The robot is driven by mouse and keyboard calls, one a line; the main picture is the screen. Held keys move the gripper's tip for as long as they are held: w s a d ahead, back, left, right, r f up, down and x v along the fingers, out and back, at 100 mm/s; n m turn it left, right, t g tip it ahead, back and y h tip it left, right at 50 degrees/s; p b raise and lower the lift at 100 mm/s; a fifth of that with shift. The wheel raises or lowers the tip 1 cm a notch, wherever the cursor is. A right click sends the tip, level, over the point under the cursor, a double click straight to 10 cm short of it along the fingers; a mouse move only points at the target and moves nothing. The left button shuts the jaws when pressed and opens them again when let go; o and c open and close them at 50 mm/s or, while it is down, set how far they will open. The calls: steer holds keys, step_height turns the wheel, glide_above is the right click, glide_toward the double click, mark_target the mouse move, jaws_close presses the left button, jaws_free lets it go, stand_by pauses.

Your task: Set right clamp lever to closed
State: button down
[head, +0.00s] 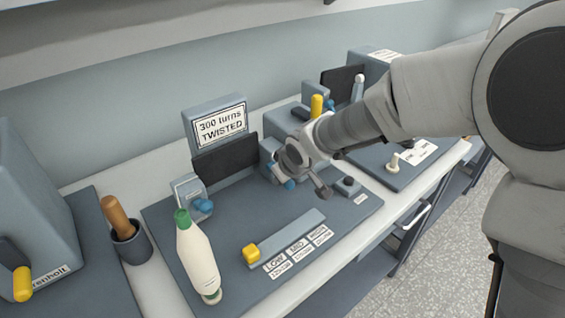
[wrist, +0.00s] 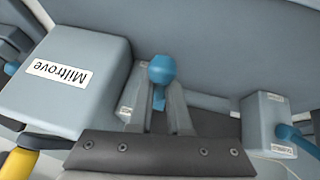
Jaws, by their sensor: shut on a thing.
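The right clamp is a grey block (head: 268,158) on the dark tray, with a blue-ended lever (head: 289,184) beside it, partly hidden by my gripper (head: 300,168). In the wrist view, my gripper (wrist: 160,108) has its two fingers close together around the blue lever, whose round knob (wrist: 162,70) sticks out past the fingertips. The lever's base is mostly hidden, so I cannot tell its exact angle. The left clamp is a similar grey block (head: 186,187) with a blue knob (head: 203,206); it also shows in the wrist view (wrist: 262,122), free of my gripper.
A white bottle with a green cap (head: 198,262) stands on the tray's (head: 160,232) left front. A slider bar with a yellow knob (head: 251,253) lies in front. The "300 turns TWISTED" sign (head: 220,125) stands behind. A grey Miltrove box (wrist: 75,75) is close beside my fingers.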

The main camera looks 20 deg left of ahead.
steer(key=r+g+h+p, duration=0.1)
steer(key=p, duration=0.1)
steer(key=h+p, duration=0.2)
steer(key=p, duration=0.1)
steer(key=r+g+h+p, duration=0.1)
steer(key=p, duration=0.2)
steer(key=shift+a+r+g+h, duration=0.25)
steer(key=shift+r+g+h, duration=0.05)
steer(key=shift+h, duration=0.1)
steer(key=h+p, duration=0.1)
steer(key=g+h+p, duration=0.1)
steer(key=p, duration=0.1)
steer(key=h+p, duration=0.1)
steer(key=shift+w+a+r+n+p, duration=0.2)
steer(key=shift+r+n+p, duration=0.1)
steer(key=shift+n, duration=0.1)
steer(key=shift+g, duration=0.3)
steer(key=c, duration=0.9)
jaws_free()
steer(key=shift+o, duration=0.2)
steer(key=shift+r, duration=0.1)
steer(key=w+v, duration=0.1)
steer(key=v, duration=1.6)
steer(key=shift+s+a, duration=0.3)
steer(key=shift+s, duration=0.15)
steer(key=shift+d+r, duration=0.1)
